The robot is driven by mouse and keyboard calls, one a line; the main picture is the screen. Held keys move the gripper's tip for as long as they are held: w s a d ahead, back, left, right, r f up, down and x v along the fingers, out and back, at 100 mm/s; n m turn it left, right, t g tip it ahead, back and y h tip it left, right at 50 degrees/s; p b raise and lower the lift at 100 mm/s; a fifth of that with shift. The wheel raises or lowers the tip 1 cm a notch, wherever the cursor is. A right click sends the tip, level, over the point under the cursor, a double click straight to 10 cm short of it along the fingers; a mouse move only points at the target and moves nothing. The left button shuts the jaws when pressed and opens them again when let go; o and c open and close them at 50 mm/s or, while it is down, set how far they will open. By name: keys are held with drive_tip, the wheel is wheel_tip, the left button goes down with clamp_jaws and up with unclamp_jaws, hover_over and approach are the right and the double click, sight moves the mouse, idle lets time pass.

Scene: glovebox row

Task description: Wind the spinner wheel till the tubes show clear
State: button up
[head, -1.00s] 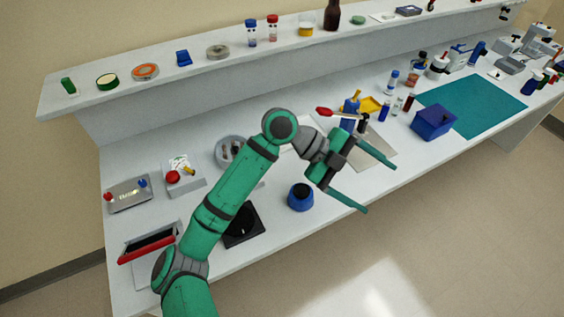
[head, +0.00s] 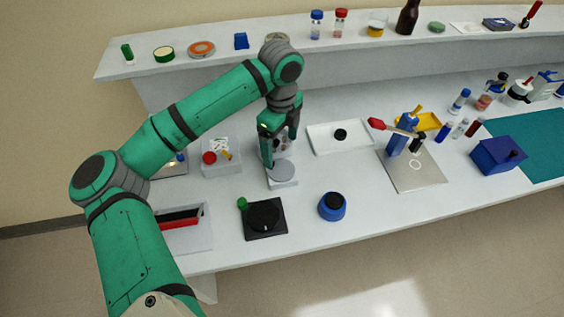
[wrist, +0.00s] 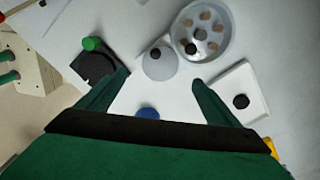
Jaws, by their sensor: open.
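In the wrist view a round grey spinner bowl (wrist: 219,17) holds several brownish tubes in a ring around a dark hub. Beside it is a flat grey wheel (wrist: 157,70) with a black knob (wrist: 155,53) near its edge. The wheel also shows in the head view (head: 283,172), on a pale base. My gripper (wrist: 161,78) is open and empty, pointing down, with the wheel between and just beyond its fingertips in the wrist view. In the head view my gripper (head: 281,148) partly hides the bowl and the knob. I cannot tell its exact height.
A black plate device with a green knob (head: 265,218) and a blue round pot (head: 332,207) stand nearer the front. A white box with a red button (head: 220,157) is left, a white tray (head: 330,137) right. The shelf (head: 330,45) runs behind.

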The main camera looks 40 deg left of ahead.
sight(281, 169)
wheel_tip(281, 169, down, 8)
drive_tip(key=shift+w+d+f, duration=0.1)
drive_tip(key=shift+w+d, duration=0.05)
drive_tip(key=shift+f, duration=0.5)
drive_tip(key=c, duration=1.1)
